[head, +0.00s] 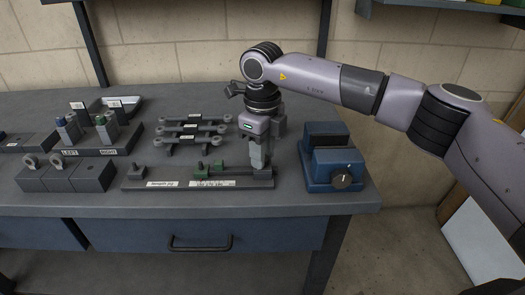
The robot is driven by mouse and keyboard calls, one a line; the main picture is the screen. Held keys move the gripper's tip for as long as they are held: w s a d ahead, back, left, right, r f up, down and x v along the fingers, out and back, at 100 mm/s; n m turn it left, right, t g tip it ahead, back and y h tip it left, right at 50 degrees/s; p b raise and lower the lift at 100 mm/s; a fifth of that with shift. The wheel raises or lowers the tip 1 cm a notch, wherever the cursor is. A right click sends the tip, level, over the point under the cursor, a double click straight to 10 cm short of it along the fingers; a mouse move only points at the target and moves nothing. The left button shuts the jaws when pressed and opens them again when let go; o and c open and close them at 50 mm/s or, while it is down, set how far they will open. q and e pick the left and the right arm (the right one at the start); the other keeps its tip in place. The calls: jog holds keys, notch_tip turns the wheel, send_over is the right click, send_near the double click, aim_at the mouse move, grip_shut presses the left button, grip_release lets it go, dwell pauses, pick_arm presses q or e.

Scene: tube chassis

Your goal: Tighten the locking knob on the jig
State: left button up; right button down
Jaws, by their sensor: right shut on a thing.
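The jig (130,184) is a long, low dark grey base with white labels, lying along the front of the bench. It carries a small block (137,171) at its left end and green fittings (218,166) right of its middle. My right gripper (258,170) points straight down over the jig's right end. Its fingers are shut on what looks like the locking knob there, which they hide almost fully. Whether the knob is tight cannot be seen. My left gripper is not in view.
A blue device (325,137) with a black dial stands close to the right of the jig. Several grey link bars (190,138) lie on a rack behind it. Labelled blocks and holders (100,151) fill the left side. The bench's right back corner is clear.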

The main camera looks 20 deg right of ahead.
jog(key=shift+r, duration=0.15)
jog(key=c, duration=0.8)
grip_release()
jog(key=shift+c, duration=0.2)
jog(key=shift+r, duration=3.55)
